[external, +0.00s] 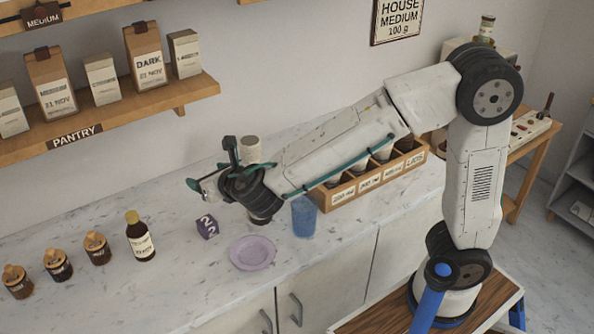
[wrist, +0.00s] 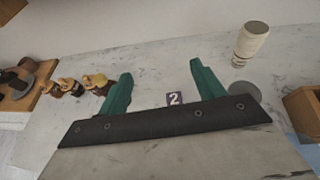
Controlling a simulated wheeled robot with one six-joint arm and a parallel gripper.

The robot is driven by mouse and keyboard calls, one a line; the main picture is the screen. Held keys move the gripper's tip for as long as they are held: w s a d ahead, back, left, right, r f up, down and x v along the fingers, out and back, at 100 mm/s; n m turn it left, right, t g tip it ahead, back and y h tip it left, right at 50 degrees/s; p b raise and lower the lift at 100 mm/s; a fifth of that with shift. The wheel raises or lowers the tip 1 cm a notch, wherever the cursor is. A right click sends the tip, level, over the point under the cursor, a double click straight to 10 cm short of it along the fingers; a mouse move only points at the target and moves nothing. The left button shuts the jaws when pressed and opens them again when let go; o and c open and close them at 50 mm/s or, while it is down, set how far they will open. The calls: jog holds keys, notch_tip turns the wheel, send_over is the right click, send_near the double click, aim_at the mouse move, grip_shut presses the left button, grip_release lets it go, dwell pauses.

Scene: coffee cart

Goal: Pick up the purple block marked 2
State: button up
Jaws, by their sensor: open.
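The purple block marked 2 (external: 207,228) stands on the marble counter, left of the lilac plate. In the wrist view the block (wrist: 174,99) shows between the two green fingers, just beyond the dark gripper body, which may hide its lower part. My gripper (external: 211,163) is above the counter, higher than the block and apart from it. Its fingers are spread and empty; they also show in the wrist view (wrist: 161,68).
The lilac plate (external: 252,252) and a blue cup (external: 304,217) stand right of the block. A dark bottle (external: 140,238) and several small jars (external: 97,248) stand to the left. A pale cylinder (external: 250,147) stands behind my gripper, and a wooden cup box (external: 372,184) to the right.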

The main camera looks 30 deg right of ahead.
send_near(211, 226)
jog(key=x, duration=0.5)
jog(key=shift+s+a, duration=0.1)
jog(key=x, duration=0.7)
jog(key=shift+w+f, duration=0.15)
jog(key=shift+w, duration=0.25)
jog(key=c, duration=1.1)
